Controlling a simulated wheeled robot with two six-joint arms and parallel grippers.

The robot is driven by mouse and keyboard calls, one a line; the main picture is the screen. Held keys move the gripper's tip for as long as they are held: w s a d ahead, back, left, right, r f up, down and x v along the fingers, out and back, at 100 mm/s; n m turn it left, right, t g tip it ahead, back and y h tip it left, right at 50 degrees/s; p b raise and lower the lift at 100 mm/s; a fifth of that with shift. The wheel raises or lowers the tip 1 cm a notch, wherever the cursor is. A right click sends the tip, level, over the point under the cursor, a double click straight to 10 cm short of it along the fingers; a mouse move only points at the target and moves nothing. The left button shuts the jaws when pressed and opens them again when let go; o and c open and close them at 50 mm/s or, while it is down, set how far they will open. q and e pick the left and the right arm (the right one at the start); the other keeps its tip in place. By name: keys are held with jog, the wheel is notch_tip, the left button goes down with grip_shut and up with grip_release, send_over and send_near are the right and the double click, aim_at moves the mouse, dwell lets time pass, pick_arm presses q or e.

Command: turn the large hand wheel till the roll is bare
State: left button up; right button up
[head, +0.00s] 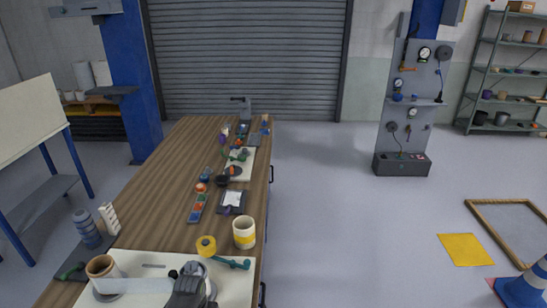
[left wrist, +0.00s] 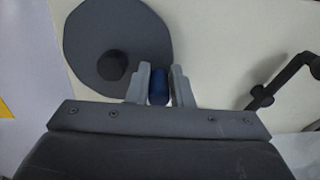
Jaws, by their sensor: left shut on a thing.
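The large hand wheel shows in the left wrist view as a dark grey disc (left wrist: 100,35) with a black hub (left wrist: 112,66). A blue handle knob (left wrist: 158,88) stands at its right edge. My left gripper (left wrist: 160,75) has one finger on each side of this knob and is shut on it. In the head view my left gripper (head: 188,282) is low at the front of the bench and hides much of the wheel. A tan roll (head: 103,267) stands left of it on a pale board (head: 145,258). My right gripper is not in view.
A black bent rod (left wrist: 270,92) lies right of my fingers in the left wrist view. Yellow tape (head: 206,246), a teal tool (head: 233,263) and a cream-yellow mug (head: 244,232) stand close behind the wheel. Several small items line the wooden bench (head: 160,190).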

pick_arm(q)
jog(key=shift+s+f, duration=0.2)
jog(key=shift+s, duration=0.55)
jog(key=shift+c, duration=0.8)
jog(key=shift+s+a+r, duration=0.1)
jog(key=shift+s, duration=0.25)
grip_shut()
jog(key=shift+s, duration=0.2)
jog(key=shift+s+a, duration=0.1)
jog(key=shift+s, duration=0.75)
jog(key=shift+s+a, duration=0.1)
jog(key=shift+s, duration=1)
